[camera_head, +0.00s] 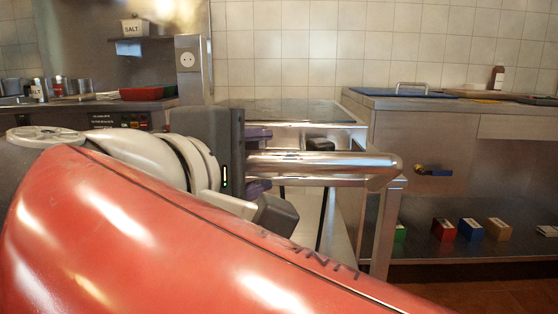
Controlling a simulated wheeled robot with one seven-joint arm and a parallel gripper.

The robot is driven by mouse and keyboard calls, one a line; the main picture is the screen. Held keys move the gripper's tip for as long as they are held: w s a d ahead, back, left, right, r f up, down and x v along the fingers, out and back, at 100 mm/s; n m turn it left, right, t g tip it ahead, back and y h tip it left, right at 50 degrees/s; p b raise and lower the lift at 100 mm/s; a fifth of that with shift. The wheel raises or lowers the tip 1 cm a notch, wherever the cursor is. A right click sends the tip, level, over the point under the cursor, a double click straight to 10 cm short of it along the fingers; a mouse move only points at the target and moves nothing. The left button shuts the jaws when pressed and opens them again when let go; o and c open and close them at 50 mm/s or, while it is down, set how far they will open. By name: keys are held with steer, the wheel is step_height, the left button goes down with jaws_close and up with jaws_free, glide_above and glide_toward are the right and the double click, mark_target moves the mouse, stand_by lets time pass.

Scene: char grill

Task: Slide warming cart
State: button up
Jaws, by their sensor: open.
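The warming cart appears to be the steel unit in the middle, with a thick shiny tubular handle (325,164) and an upright steel post (386,222) at its right. My gripper (258,160) is at the left end of the handle's visible length. One purple finger shows above the tube and one below it. The jaws are open around the tube, and I cannot tell whether either finger touches it. The gripper body hides the handle's left end. Much of the cart's lower part is hidden.
A steel counter (430,140) stands at the right, with a lower shelf (440,262) holding several small coloured boxes. A blue lever valve (434,172) sticks out of its front. A red tray (148,92) lies on the left counter. Some brown floor (500,298) shows at the lower right.

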steer(key=p+v, duration=0.1)
steer(key=v, duration=0.6)
steer(key=shift+s, duration=0.35)
steer(key=shift+a+r, duration=0.1)
steer(key=shift+a, duration=0.05)
